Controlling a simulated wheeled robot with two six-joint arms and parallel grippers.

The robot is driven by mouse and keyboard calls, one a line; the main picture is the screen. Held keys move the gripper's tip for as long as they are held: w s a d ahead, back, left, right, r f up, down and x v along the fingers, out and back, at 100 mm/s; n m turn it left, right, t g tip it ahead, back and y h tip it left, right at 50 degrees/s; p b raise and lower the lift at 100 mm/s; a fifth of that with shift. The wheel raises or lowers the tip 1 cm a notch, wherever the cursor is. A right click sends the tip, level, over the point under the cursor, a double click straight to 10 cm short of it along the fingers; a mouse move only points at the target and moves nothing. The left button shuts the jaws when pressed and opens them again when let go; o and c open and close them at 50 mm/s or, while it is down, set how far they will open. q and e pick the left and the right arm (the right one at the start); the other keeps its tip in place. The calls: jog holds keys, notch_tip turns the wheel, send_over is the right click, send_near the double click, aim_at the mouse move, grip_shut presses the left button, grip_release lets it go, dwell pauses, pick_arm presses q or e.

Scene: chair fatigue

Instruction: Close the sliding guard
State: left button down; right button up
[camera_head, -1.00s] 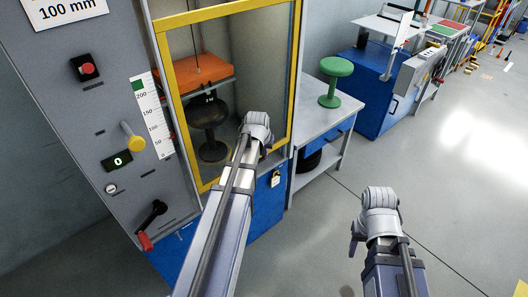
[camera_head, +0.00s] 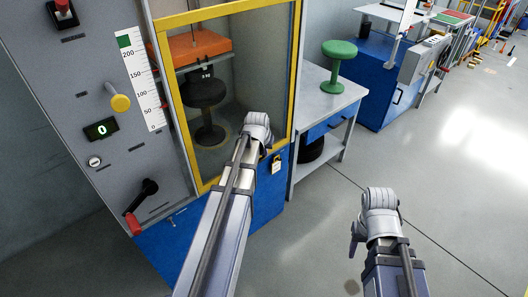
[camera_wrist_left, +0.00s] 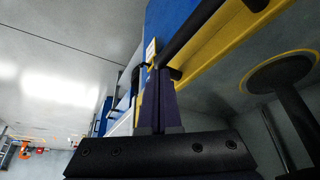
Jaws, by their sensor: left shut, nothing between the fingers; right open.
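The sliding guard is a clear panel in a yellow frame (camera_head: 173,105) on the front of the grey test machine. My left gripper (camera_head: 258,128) is at the lower right part of the guard. In the left wrist view its fingers (camera_wrist_left: 160,82) are shut and empty, close beside a black bar (camera_wrist_left: 192,30) on the yellow frame (camera_wrist_left: 222,40); I cannot tell whether they touch. In the head view the fingertips are hidden behind the wrist. My right gripper (camera_head: 380,200) is over open floor, away from the machine, its fingers mostly hidden.
A black stool (camera_head: 207,92) stands behind the guard under an orange plate (camera_head: 200,46). The control panel with yellow knob (camera_head: 119,102) and red-handled crank (camera_head: 134,222) is left. A bench with a green stool (camera_head: 338,62) stands right.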

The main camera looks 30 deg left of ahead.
pick_arm(q)
jog(key=shift+s+d+f, duration=0.1)
jog(key=shift+s+f, duration=0.05)
jog(key=shift+s, duration=0.05)
jog(key=shift+r+p, duration=0.35)
jog(key=shift+p, duration=0.2)
jog(key=p+v, duration=1.2)
jog(key=v, duration=0.1)
jog(key=shift+w+r, duration=0.25)
jog(key=shift+r, duration=0.15)
jog(key=s+d+r+m+g+p, duration=0.1)
jog(key=s+d+m+p, duration=0.1)
jog(key=s+d, duration=0.3)
jog(key=s+d+r+m+g+p, duration=0.2)
jog(key=s+d, duration=0.4)
jog(key=d, duration=0.7)
jog(key=s+d+r+m+g+p, duration=0.2)
jog(key=s+d, duration=0.3)
jog(key=d, duration=0.4)
jog(key=shift+s+d+r+m+p, duration=0.15)
jog(key=shift+d+r+m+p, duration=0.15)
jog(key=shift+p, duration=0.6)
jog(key=shift+a, duration=0.15)
